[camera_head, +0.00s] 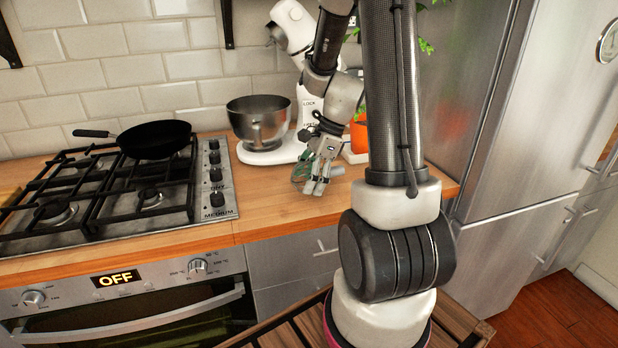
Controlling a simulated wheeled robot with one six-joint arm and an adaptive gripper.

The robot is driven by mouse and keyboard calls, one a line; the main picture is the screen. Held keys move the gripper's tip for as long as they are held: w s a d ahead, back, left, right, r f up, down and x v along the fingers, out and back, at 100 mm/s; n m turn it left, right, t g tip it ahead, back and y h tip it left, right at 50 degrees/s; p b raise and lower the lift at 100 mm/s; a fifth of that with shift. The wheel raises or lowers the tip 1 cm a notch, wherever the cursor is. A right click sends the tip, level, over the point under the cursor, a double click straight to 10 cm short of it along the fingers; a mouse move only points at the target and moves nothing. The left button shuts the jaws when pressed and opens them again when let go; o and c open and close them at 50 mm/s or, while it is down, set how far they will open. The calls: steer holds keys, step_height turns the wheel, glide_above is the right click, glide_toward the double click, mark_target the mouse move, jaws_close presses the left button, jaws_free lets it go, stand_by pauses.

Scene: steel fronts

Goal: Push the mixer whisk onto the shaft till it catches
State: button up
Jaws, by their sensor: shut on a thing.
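A white stand mixer (292,28) stands at the back of the wooden counter, with its head tilted up. The mixer's shaft end (272,42) is small at the left end of the raised head. A steel bowl (258,122) sits on the mixer's base, and it looks empty from here. My gripper (318,184) points down just above the counter, in front and to the right of the bowl. It is shut on the mixer whisk (301,171), a grey shape beside the fingers, partly hidden by them. The whisk is well below the shaft and apart from it.
A gas hob (120,190) with a black pan (153,139) lies to the left. An orange pot (358,135) with a plant is behind my arm. A steel fridge (530,110) stands at the right. The counter (270,215) in front of the bowl is clear.

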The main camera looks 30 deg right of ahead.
step_height(320, 180, up, 10)
steer(key=shift+r, duration=0.1)
stand_by(0.4)
stand_by(1.8)
